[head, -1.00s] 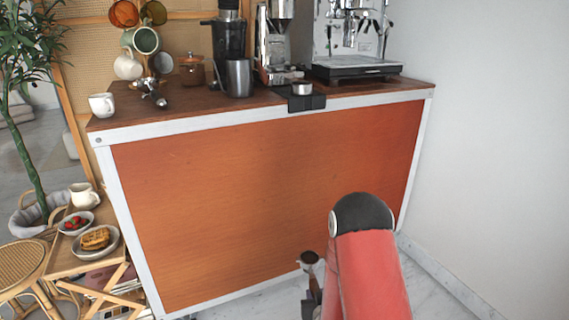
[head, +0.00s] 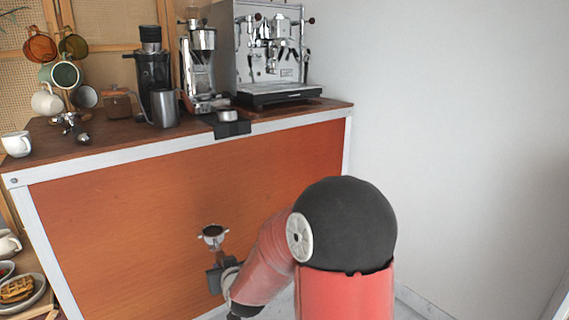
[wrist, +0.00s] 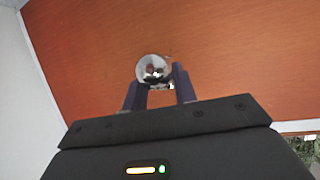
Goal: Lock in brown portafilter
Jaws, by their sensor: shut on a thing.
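The brown portafilter (head: 213,235) is held by my gripper (head: 219,268) in front of the cart's orange panel, below the counter. Its round basket faces up, with dark coffee showing inside and a brown neck below the rim. In the wrist view the metal underside of the portafilter (wrist: 154,69) shows beyond the two fingers of my gripper (wrist: 157,92). The fingers are shut on its handle, which is mostly hidden. The espresso machine (head: 272,50) stands at the right end of the counter, well above and apart from the portafilter.
The counter (head: 100,148) also bears a grinder (head: 200,65), a steel pitcher (head: 164,108), a black tamping mat (head: 232,129), another portafilter (head: 68,121) and a mug tree at left. A white wall (head: 440,120) bounds the right side.

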